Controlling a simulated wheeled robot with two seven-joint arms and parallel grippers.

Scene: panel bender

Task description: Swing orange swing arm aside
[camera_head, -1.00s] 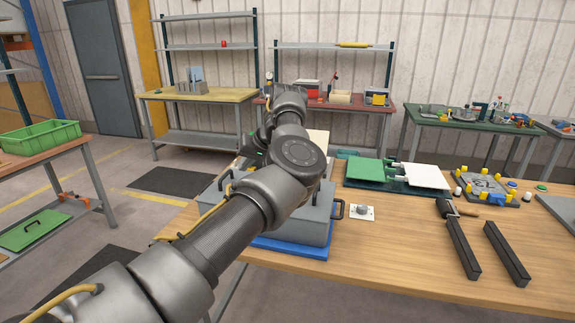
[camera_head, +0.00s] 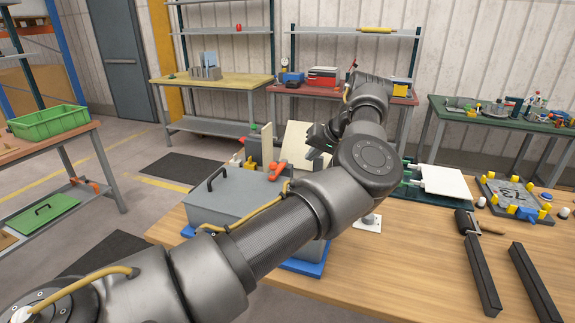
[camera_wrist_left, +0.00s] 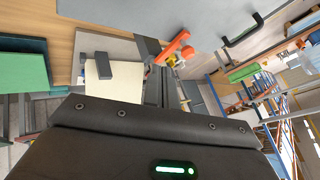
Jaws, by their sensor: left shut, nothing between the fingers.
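The orange swing arm (camera_head: 279,169) sits at the back right of the grey box-shaped machine (camera_head: 225,200), beside an upright cream panel (camera_head: 297,142). It also shows in the left wrist view (camera_wrist_left: 174,48), near the grey housing with a dark handle. My left gripper (camera_head: 320,137) is to the right of the orange arm and apart from it in the head view. It is shut and empty, partly hidden behind my own wrist. My left arm covers the machine's front right part. My right gripper is out of view.
A green fixture with a white plate (camera_head: 442,181) lies right of my arm. A grey plate with yellow blocks (camera_head: 512,194) and two dark bars (camera_head: 481,276) are farther right. The table front (camera_head: 400,285) is clear between my arm and the bars.

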